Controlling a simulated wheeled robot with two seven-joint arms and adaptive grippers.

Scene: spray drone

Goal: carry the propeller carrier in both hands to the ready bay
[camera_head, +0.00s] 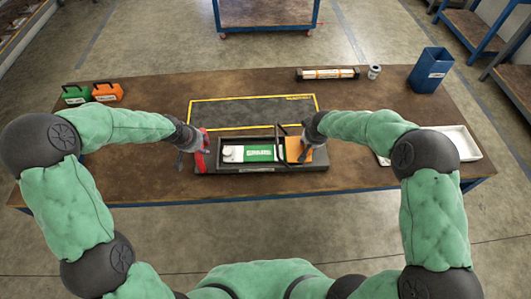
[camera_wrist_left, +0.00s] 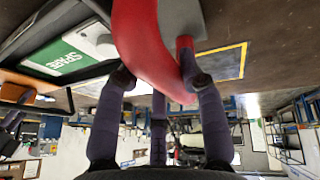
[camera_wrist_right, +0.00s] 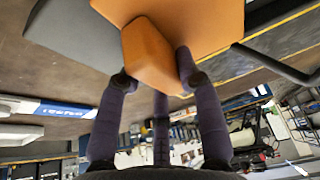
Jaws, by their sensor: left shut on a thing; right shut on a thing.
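The propeller carrier (camera_head: 228,168) is a long dark tray with a white and green labelled piece (camera_head: 262,153) inside. A red handle (camera_head: 201,152) is at its left end and an orange block (camera_head: 293,149) at its right end. My left gripper (camera_head: 187,143) is shut on the red handle, also seen in the left wrist view (camera_wrist_left: 150,45). My right gripper (camera_head: 310,139) is shut on the orange block, which fills the right wrist view (camera_wrist_right: 150,55). The yellow-outlined dark bay (camera_head: 250,110) lies just behind the carrier. I cannot tell whether the carrier is raised.
Green (camera_head: 75,94) and orange (camera_head: 107,92) cases stand at the left. A dark rack (camera_head: 328,73), a small can (camera_head: 374,72) and a blue bin (camera_head: 430,70) stand at the back right. A white tray (camera_head: 455,143) lies right. The bay surface looks clear.

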